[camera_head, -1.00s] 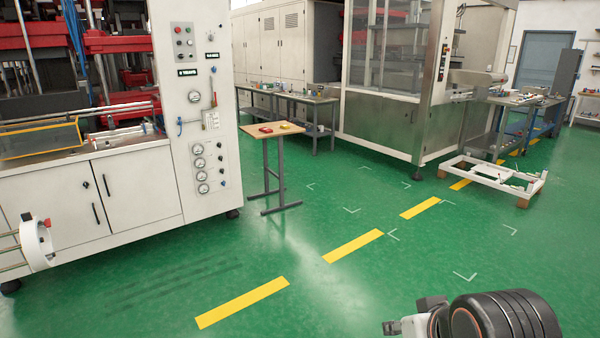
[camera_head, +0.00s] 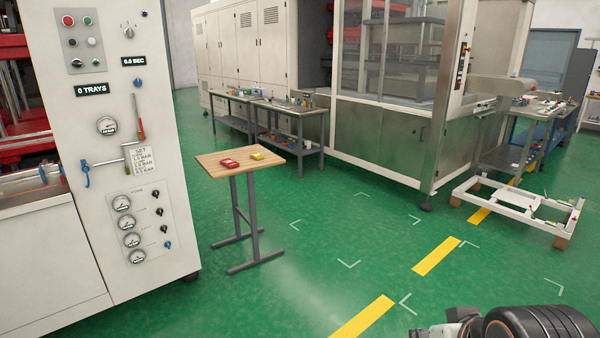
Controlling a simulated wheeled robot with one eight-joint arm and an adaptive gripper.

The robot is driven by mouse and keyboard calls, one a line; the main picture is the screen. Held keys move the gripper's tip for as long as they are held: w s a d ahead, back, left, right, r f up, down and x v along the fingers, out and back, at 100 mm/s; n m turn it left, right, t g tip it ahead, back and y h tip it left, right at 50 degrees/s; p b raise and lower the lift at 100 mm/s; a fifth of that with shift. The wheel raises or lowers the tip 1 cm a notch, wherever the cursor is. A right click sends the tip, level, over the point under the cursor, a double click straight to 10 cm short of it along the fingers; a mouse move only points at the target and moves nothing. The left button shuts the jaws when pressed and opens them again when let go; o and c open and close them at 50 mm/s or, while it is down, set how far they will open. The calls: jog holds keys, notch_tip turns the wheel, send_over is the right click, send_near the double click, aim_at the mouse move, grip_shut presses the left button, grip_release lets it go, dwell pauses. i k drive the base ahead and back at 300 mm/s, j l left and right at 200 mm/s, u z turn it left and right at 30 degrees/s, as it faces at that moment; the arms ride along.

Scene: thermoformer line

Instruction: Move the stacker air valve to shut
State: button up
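The white machine cabinet (camera_head: 135,187) at the left carries a panel of knobs and gauges. A blue handle (camera_head: 86,173) sits at the left end of a short pipe on its front. A thin red lever (camera_head: 140,117) stands upright beside the upper gauge (camera_head: 107,125). A small blue knob (camera_head: 138,83) is above it. I cannot read any label that tells which of these is the stacker air valve. Part of my arm shows at the bottom right, far from the panel; my gripper's fingertips do not show.
A small wooden-topped stand (camera_head: 212,162) with a red and a yellow item is just right of the cabinet. Workbenches (camera_head: 300,110) stand behind it. A white low frame (camera_head: 515,208) lies on the floor at right.

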aim_at(142, 129)
jog(key=i+l+u, duration=0.2)
jog(key=i, duration=0.35)
jog(key=i+u, duration=0.25)
jog(key=i, duration=0.35)
jog(key=i+l+u, duration=0.2)
jog(key=i, duration=0.3)
jog(key=i+l+u, duration=0.2)
jog(key=i+l, duration=0.25)
jog(key=i+j+u, duration=0.15)
jog(key=j, duration=0.35)
jog(key=i+j+u, duration=0.1)
jog(key=i+j, duration=0.15)
jog(key=j, duration=0.2)
jog(key=i+j+u, duration=0.15)
jog(key=j, duration=0.3)
jog(key=i+j+u, duration=0.15)
jog(key=i+j, duration=0.2)
jog(key=j, duration=0.1)
